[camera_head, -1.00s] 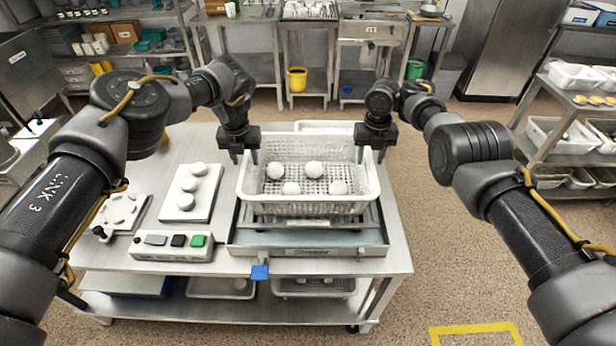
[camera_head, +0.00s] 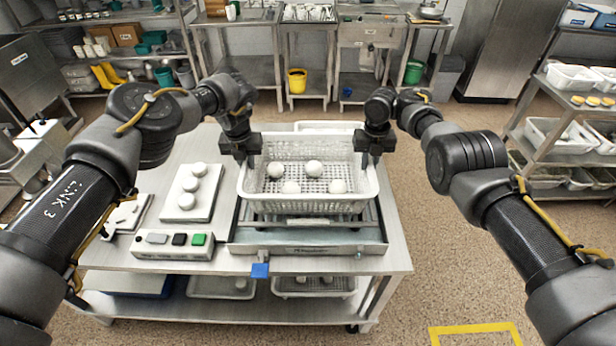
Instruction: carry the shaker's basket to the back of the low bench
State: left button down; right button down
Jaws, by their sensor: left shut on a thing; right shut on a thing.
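The white perforated basket (camera_head: 310,207) sits on or just above the shaker (camera_head: 310,248); I cannot tell if there is a gap. Several white balls (camera_head: 314,168) lie inside the basket. The shaker stands on the metal bench (camera_head: 395,235). My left gripper (camera_head: 250,161) is shut on the basket's left rim. My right gripper (camera_head: 369,160) is shut on its right rim. The grippers hide parts of both side rims, and the basket hides much of the shaker's top.
A white tray (camera_head: 330,126) is partly visible behind the basket. Left of the shaker are a white plate with three balls (camera_head: 190,200) and a control box (camera_head: 172,246) with buttons. A blue tab (camera_head: 260,271) is at the bench's front edge. Trays stand on the shelf below.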

pick_arm(q)
jog(key=shift+r, duration=0.15)
pick_arm(e)
jog(key=shift+r, duration=0.1)
